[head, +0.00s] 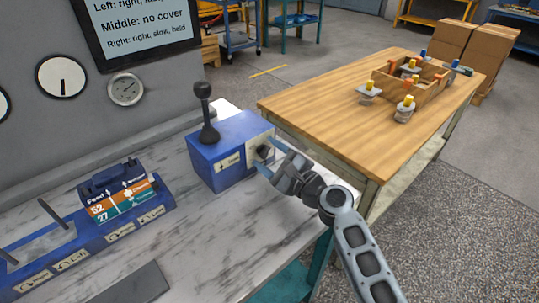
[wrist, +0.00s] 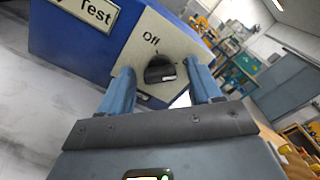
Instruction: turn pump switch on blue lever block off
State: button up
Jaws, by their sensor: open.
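The blue lever block (head: 212,160) stands on the marble-patterned bench, with an upright black lever (head: 207,112) on top. The pump switch (head: 262,152) is a dark knob on the pale plate at the block's right side. In the wrist view the switch (wrist: 160,69) sits below the word "Off" on the pale plate (wrist: 165,42). My gripper (head: 272,168) is open in front of that plate. In the wrist view its fingers (wrist: 162,78) stand on either side of the knob; whether they touch it, I cannot tell.
A blue unit with a labelled feed display (head: 120,203) is to the left on the bench. A wooden table (head: 330,105) to the right carries a wooden crate (head: 425,93) and several yellow-topped parts. Gauges and a sign board (head: 140,25) are on the wall behind.

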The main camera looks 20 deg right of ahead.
jog(key=c, duration=1)
jog(key=shift+c, duration=0.2)
jog(key=shift+f+n+b, duration=0.1)
jog(key=shift+n+b, duration=0.2)
jog(key=n+b, duration=0.3)
jog(key=n, duration=0.1)
jog(key=shift+f+b, duration=0.15)
jog(key=shift+b, duration=0.25)
jog(key=n+b, duration=0.4)
jog(key=shift+n, duration=0.4)
jog(key=n+b, duration=0.3)
jog(key=n, duration=0.1)
jog(key=shift+b, duration=0.4)
jog(key=shift+n+b, duration=1.55)
jog(key=shift+n, duration=0.65)
